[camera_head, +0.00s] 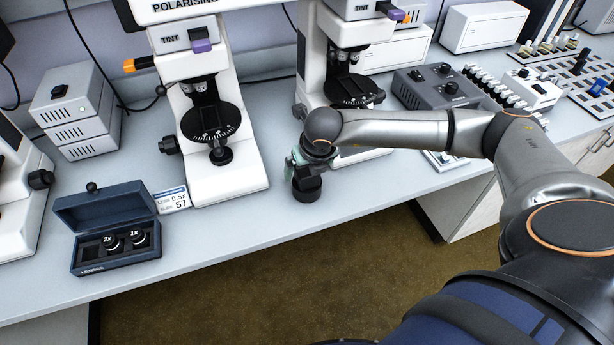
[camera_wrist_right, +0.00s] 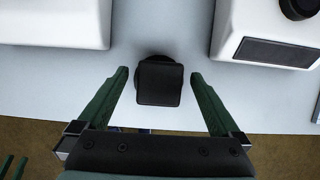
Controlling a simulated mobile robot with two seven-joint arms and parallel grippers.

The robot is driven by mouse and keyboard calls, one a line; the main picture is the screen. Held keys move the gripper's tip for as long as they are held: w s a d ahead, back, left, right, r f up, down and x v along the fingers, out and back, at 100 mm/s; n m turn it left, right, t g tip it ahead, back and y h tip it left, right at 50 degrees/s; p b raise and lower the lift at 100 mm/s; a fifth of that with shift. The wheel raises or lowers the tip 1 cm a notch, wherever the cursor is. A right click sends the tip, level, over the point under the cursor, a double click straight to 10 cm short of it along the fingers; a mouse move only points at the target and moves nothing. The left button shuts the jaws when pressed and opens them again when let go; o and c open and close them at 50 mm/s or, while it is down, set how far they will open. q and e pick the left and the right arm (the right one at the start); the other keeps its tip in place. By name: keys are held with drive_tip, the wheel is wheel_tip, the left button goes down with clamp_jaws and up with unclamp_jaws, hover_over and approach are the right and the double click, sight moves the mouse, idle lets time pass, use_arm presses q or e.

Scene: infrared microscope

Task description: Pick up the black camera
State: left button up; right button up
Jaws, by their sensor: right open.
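The black camera (camera_wrist_right: 160,82) is a dark block with a round part behind it, on the pale bench top near its front edge. In the wrist view it lies between the two green fingers of my right gripper (camera_wrist_right: 159,88), with a gap on each side. My right gripper (camera_head: 296,163) is open; in the head view it is right above the black camera (camera_head: 307,188) and partly covers it. Two small green prongs at the lower left of the wrist view look like my left gripper (camera_wrist_right: 12,166); the head view does not show it.
White microscopes (camera_head: 222,140) and (camera_head: 318,75) stand behind and beside the camera. An open blue lens box (camera_head: 112,262) and a small label card (camera_head: 172,200) lie to the left. A grey control box (camera_head: 437,88) stands to the right. The bench front is mostly clear.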

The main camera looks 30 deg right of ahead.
clamp_jaws()
idle(0.8)
